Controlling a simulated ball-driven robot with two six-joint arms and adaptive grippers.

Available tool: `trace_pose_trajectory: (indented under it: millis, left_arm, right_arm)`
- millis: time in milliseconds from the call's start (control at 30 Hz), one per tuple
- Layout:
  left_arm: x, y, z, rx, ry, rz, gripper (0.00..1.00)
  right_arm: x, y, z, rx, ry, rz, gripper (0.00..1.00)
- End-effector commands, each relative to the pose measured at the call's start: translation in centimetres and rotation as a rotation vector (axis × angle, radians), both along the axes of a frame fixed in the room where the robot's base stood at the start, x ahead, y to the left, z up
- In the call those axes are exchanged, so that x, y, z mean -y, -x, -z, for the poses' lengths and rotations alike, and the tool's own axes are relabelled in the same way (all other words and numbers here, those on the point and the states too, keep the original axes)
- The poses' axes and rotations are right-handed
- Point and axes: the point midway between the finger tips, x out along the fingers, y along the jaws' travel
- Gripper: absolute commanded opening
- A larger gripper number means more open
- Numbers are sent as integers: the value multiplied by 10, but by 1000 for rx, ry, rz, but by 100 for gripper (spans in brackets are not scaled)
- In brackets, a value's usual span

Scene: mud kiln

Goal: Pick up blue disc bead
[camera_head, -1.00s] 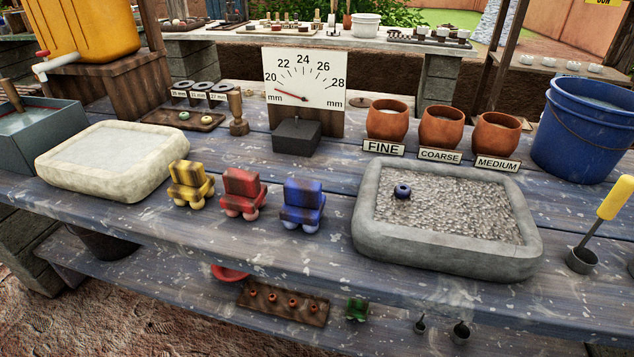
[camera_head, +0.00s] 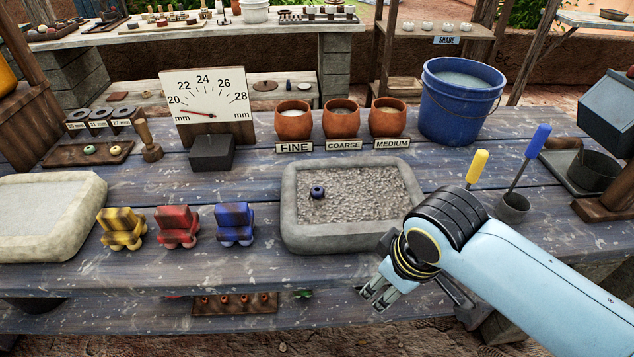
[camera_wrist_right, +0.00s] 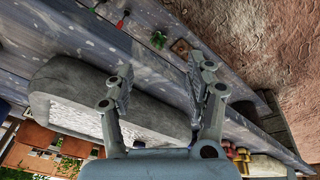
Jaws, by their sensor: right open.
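The blue disc bead (camera_head: 317,192) lies on the gravel in the left part of the grey stone tray (camera_head: 300,240). My right gripper (camera_head: 372,298) is open and empty in front of the tray's front right side, to the right of and nearer than the bead. The right wrist view shows its two fingers (camera_wrist_right: 160,85) spread apart, with the tray's pale wall (camera_wrist_right: 70,80) beside them. The bead is not visible in that view. My left gripper is in neither view.
Blue (camera_head: 235,223), red (camera_head: 177,226) and yellow (camera_head: 122,228) blocky figures stand left of the tray. Clay pots (camera_head: 340,118) with labels stand behind it. A blue bucket (camera_head: 461,100) is at back right. Upright tools with yellow (camera_head: 477,166) and blue handles stand to the right.

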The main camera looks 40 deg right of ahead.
Motion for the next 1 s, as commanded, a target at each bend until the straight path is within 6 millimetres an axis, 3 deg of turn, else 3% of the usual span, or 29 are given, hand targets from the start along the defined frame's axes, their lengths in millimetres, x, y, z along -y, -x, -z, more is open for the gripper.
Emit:
trace_pose_trajectory:
  millis: [33,467,700,867,1000]
  left_arm:
    - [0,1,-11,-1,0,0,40]
    - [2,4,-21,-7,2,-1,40]
    - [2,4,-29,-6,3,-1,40]
    - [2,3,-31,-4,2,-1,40]
    - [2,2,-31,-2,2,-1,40]
  right_arm:
    - [0,-18,-28,7,12,-50,55]
    - [8,-120,-63,-118,90,-519,55]
    - [14,-197,-114,-198,106,-897,55]
    - [16,-221,-134,-225,101,-1050,55]
    - [16,-224,-118,-233,97,-1079,55]
